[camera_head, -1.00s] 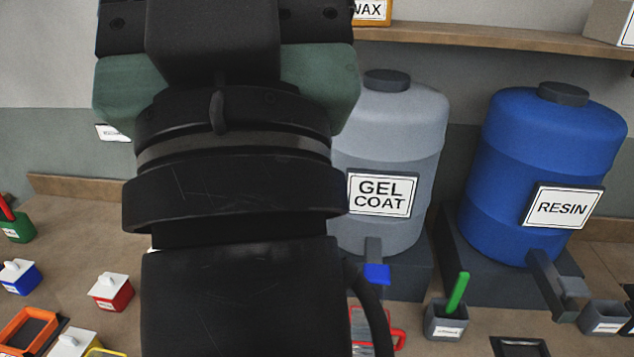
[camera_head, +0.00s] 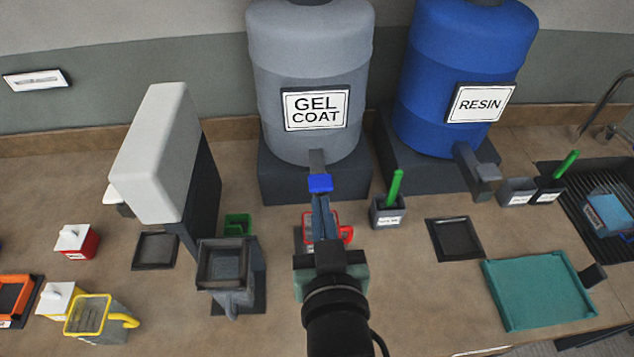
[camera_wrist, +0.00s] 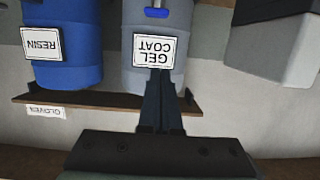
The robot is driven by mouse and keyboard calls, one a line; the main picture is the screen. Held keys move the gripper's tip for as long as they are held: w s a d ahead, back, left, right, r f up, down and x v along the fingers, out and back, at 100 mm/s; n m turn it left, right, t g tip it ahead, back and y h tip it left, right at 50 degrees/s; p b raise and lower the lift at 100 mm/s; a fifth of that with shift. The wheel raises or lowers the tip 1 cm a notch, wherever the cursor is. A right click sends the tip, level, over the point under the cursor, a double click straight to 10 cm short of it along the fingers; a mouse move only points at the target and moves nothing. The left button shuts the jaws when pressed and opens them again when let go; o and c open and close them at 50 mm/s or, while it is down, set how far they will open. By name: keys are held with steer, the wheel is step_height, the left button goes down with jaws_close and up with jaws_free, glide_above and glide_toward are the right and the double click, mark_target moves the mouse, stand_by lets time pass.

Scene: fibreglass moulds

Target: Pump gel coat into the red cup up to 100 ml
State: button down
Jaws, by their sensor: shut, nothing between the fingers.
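The grey gel coat drum (camera_head: 312,70) stands at the back of the bench, with its spout (camera_head: 317,158) and blue lever (camera_head: 320,183) at the lower front. The drum (camera_wrist: 172,75) and blue lever (camera_wrist: 157,13) show upside down in the wrist view. My gripper (camera_head: 320,198) is shut and empty, its fingertips appearing just in front of the lever; I cannot tell whether they touch it. The red cup (camera_head: 346,233) is on the bench below the spout, mostly hidden behind my fingers. Its contents and fill level cannot be read.
The blue resin drum (camera_head: 465,80) stands to the right. A grey holder (camera_head: 388,213) with a green stick is right of the red cup. A white-and-dark dispenser (camera_head: 155,155), a grey cup (camera_head: 225,265) and a yellow cup (camera_head: 90,315) are left. A teal tray (camera_head: 538,290) lies at right.

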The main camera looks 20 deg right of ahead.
steer(key=shift+s+d+f, duration=0.1)
steer(key=shift+s+f, duration=0.15)
steer(key=shift+f, duration=0.25)
steer(key=p, duration=0.3)
glide_above(317, 193)
steer(key=s, duration=0.2)
step_height(317, 193, down, 2)
steer(key=f, duration=0.3)
steer(key=shift+a+p, duration=0.3)
steer(key=shift+s+f, duration=0.1)
steer(key=shift+f, duration=0.55)
